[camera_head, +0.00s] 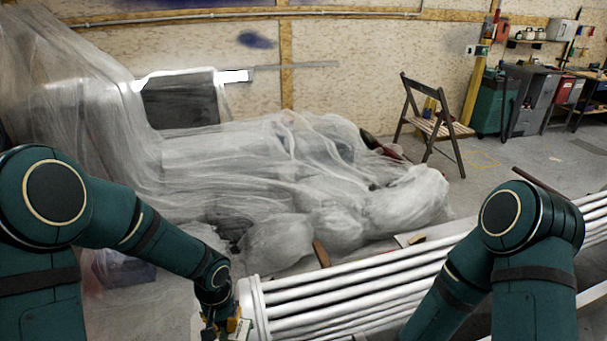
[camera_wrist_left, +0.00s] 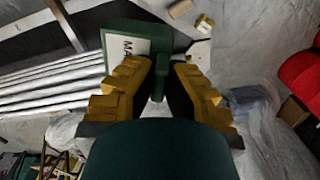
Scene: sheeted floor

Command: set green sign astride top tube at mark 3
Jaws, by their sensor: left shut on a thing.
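The green sign (camera_wrist_left: 162,40) has a white label with black letters starting "MA", partly hidden by a yellow finger. My left gripper (camera_wrist_left: 162,72) is shut on a green part of the sign. In the head view my left gripper (camera_head: 226,329) is at the bottom edge, beside the left end of the white tubes (camera_head: 345,292). The tubes also show in the left wrist view (camera_wrist_left: 50,88), left of the sign. I cannot tell whether the sign touches a tube. I cannot make out mark 3. My right gripper is out of view.
A plastic-sheeted heap (camera_head: 300,185) lies behind the tubes. A wooden folding chair (camera_head: 432,125) stands at the back right. Two small blocks, one beige (camera_wrist_left: 181,8) and one yellow (camera_wrist_left: 204,23), lie beyond the sign. A red thing (camera_wrist_left: 302,75) is at the right.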

